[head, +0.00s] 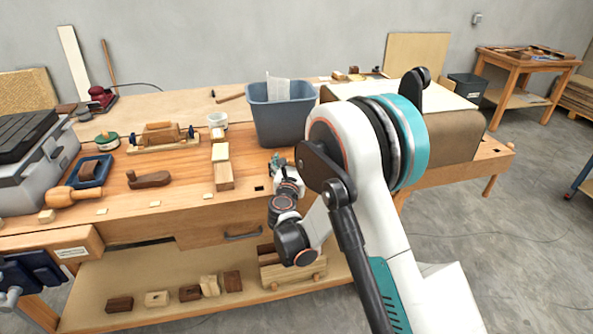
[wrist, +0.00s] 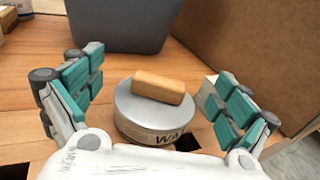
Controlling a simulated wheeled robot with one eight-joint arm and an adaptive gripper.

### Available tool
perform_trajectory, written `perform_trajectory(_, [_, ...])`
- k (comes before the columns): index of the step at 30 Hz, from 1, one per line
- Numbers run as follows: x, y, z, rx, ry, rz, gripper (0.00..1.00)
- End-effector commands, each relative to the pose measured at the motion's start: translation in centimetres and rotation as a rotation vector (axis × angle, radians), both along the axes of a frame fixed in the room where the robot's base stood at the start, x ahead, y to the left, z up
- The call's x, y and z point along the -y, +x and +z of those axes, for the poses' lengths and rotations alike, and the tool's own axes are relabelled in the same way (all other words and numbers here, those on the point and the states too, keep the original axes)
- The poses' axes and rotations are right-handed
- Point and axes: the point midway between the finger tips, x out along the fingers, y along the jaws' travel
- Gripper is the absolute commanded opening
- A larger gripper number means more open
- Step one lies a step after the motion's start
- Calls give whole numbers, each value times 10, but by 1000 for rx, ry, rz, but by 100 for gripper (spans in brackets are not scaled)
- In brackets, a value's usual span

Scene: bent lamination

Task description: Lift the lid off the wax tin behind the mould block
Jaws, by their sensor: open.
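The wax tin (wrist: 132,126) is a round grey tin with a pale label reading "WA", the rest cut off from sight. It stands upright on the wooden bench in the wrist view, its grey lid (wrist: 125,103) on top. A tan wooden bar (wrist: 158,87) lies across the lid; I cannot tell whether it is fixed to it. My gripper (wrist: 160,68) is open, with one teal-padded finger on each side of the tin, apart from it. In the head view my gripper (head: 280,166) is partly hidden by my arm, and I cannot make out the tin there.
The large brown mould block (head: 455,135) stands right of my arm; its side (wrist: 250,45) rises close to my right finger. A grey-blue bin (head: 283,118) stands just beyond the tin. Wooden blocks (head: 223,176) lie to the left. Dark holes (wrist: 187,143) open in the bench.

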Motion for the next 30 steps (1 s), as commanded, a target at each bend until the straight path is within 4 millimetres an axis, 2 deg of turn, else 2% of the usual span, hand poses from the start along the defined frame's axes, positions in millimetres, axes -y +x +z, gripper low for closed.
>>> perform_trajectory(3, [1, 6, 0, 0, 0, 0, 96])
perform_trajectory(9, [1, 6, 1, 0, 0, 0, 96])
perform_trajectory(12, [1, 6, 1, 0, 0, 0, 73])
perform_trajectory(15, [1, 6, 1, 0, 0, 0, 55])
perform_trajectory(26, [1, 6, 1, 0, 0, 0, 55])
perform_trajectory(30, [1, 6, 7, 0, 0, 0, 55])
